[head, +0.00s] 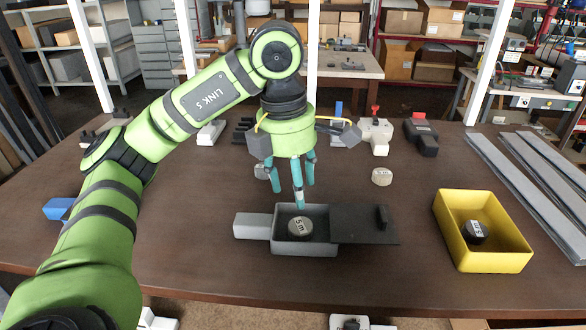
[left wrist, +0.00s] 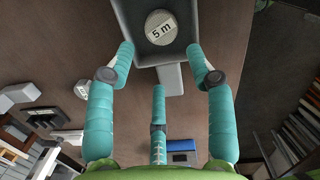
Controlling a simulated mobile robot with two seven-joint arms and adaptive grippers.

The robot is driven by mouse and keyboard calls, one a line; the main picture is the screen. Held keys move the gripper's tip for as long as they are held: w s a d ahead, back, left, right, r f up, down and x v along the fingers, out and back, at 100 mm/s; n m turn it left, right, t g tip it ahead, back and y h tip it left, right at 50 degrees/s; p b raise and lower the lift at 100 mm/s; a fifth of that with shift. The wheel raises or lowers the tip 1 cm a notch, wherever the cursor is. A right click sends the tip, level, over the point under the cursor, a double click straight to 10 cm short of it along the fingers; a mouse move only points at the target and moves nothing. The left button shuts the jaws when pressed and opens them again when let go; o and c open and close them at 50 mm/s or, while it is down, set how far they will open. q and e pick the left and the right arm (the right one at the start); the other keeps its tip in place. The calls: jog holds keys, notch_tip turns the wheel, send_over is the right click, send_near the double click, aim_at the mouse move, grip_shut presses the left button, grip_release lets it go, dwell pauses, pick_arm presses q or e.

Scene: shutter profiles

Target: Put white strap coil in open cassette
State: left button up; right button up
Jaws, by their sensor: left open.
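The open cassette (head: 318,248) is a grey box near the table's front middle, with its dark lid (head: 365,225) out to the right. A pale round strap coil marked "5 m" (head: 300,229) lies inside it, label up. The coil also shows in the left wrist view (left wrist: 162,28), inside the grey cassette walls (left wrist: 128,18). My left gripper (head: 298,188) points down just above and behind the cassette. Its three teal fingers are spread and empty, apart from the coil; it also shows in the left wrist view (left wrist: 160,65). My right gripper is not in view.
A yellow bin (head: 508,262) at right holds a dark coil (head: 474,232). Another pale coil (head: 382,177) stands behind the cassette. Long grey profiles (head: 540,185) lie at the right edge. Tools and blocks line the table's back. The table's front left is mostly clear.

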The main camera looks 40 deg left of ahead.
pick_arm(q)
jog(key=shift+s+a+r+p, duration=0.1)
jog(key=shift+r+p, duration=0.15)
jog(key=shift+r, duration=0.55)
jog(key=shift+s+a+r+p, duration=0.1)
jog(key=shift+r+p, duration=0.1)
jog(key=shift+r, duration=0.55)
